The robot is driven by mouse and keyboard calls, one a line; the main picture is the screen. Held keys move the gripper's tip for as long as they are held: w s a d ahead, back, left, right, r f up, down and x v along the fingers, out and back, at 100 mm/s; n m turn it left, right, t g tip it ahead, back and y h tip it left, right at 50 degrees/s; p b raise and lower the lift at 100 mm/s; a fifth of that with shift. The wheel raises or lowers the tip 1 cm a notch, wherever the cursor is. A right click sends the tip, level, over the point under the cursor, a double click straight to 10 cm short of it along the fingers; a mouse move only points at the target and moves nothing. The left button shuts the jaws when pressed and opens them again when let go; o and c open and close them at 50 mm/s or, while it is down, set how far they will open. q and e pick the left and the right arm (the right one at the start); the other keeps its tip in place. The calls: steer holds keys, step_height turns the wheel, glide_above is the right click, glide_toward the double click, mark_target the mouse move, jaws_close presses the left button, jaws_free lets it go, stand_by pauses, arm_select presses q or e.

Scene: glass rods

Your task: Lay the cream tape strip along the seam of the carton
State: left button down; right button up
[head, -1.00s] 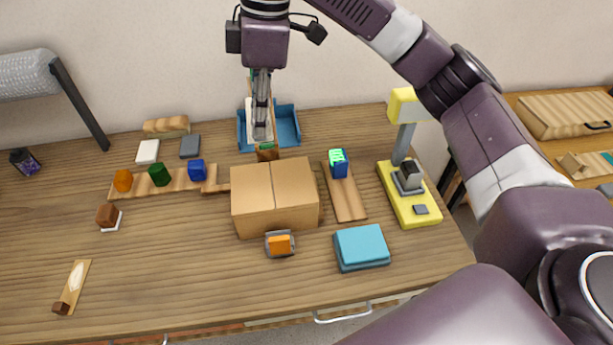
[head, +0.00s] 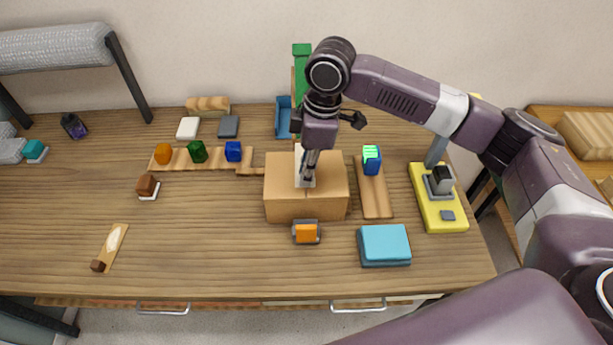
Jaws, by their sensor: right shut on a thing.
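The brown carton (head: 284,203) stands on the table in the middle of the head view. Its seam runs front to back across the top, mostly hidden by my right gripper and the strip. My right gripper (head: 307,180) points down over the carton top and is shut on the cream tape strip (head: 299,158). The strip lies in line with the seam, at the carton's top; I cannot tell whether it touches. My left gripper is not in view.
An orange block in a grey holder (head: 306,234) stands just in front of the carton. A board with a blue-green block (head: 371,160) and a yellow stand (head: 436,205) are to the right. A teal box (head: 384,244) is front right.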

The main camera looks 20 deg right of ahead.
steer(key=shift+d+f, duration=0.1)
steer(key=shift+f, duration=1.45)
steer(key=shift+f, duration=0.1)
steer(key=o, duration=0.8)
steer(key=shift+r, duration=0.4)
steer(key=r, duration=0.3)
steer(key=d+r+b, duration=0.1)
steer(key=r, duration=0.3)
steer(key=r+b, duration=0.1)
steer(key=r, duration=0.3)
steer(key=shift+s+d+r, duration=0.15)
steer(key=shift+s+d, duration=0.1)
steer(key=shift+d, duration=0.05)
